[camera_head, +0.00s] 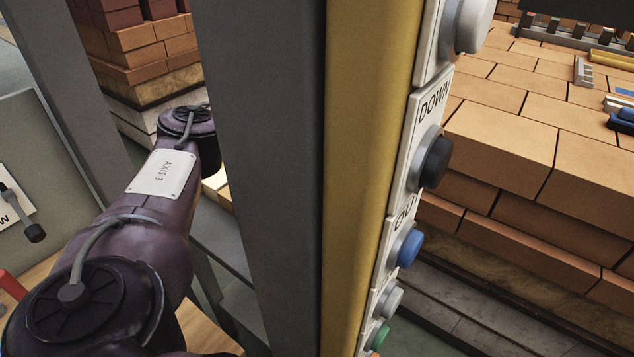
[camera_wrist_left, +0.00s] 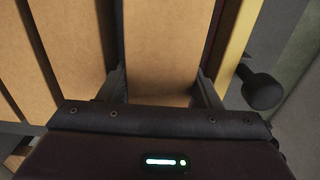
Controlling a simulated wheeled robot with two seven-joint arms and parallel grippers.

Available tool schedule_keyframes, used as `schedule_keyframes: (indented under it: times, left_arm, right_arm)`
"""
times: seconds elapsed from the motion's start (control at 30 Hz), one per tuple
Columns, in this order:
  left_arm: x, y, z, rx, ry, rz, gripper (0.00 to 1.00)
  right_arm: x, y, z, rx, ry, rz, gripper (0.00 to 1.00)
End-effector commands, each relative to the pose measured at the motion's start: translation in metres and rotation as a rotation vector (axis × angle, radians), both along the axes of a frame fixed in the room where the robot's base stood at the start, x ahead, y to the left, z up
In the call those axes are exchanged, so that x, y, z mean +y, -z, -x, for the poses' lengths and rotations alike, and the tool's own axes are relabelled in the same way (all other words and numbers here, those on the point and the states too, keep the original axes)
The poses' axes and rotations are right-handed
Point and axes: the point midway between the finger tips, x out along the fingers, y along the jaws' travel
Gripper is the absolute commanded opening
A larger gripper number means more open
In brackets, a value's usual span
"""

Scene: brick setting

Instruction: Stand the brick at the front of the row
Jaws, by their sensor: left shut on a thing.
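In the left wrist view my left gripper (camera_wrist_left: 160,88) is shut on a tan brick (camera_wrist_left: 160,45), with one dark finger on each side of it. More tan bricks (camera_wrist_left: 70,45) stand side by side just left of it, with dark gaps between them; they look like the row. Whether the held brick touches a surface cannot be told. In the head view my purple left arm comes in from the left, and its gripper is hidden behind a wide grey post. My right gripper shows in neither view.
The grey post (camera_head: 262,180) and a yellow upright (camera_head: 368,150) with several buttons (camera_head: 437,160) block the middle of the head view. Brick stacks stand behind left (camera_head: 140,45) and at right (camera_head: 520,120). A yellow edge (camera_wrist_left: 240,40) and dark knob (camera_wrist_left: 262,90) are close right of the gripper.

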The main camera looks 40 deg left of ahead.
Motion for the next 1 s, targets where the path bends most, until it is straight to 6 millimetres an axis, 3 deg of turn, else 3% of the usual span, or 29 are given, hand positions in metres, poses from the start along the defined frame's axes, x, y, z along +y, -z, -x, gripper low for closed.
schedule_keyframes:
  times: [0.2, 0.57, 0.6, 0.67, 1.0]
  left_arm:
    - [0.000, 0.023, -0.001, -0.001, 0.000, 0.000, 0.15]
    - [0.000, 0.027, -0.001, -0.002, -0.001, 0.000, 0.15]
    - [0.000, 0.028, 0.000, 0.000, 0.000, -0.001, 0.59]
    - [0.000, 0.028, 0.000, 0.000, 0.000, -0.001, 0.67]
    - [0.000, 0.022, 0.000, -0.001, 0.000, 0.000, 0.67]
  right_arm:
    - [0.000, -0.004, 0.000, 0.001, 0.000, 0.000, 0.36]
    - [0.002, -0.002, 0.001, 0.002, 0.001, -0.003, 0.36]
    - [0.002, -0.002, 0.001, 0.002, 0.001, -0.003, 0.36]
    - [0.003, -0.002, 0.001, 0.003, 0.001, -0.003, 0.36]
    - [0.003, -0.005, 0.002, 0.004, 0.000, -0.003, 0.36]
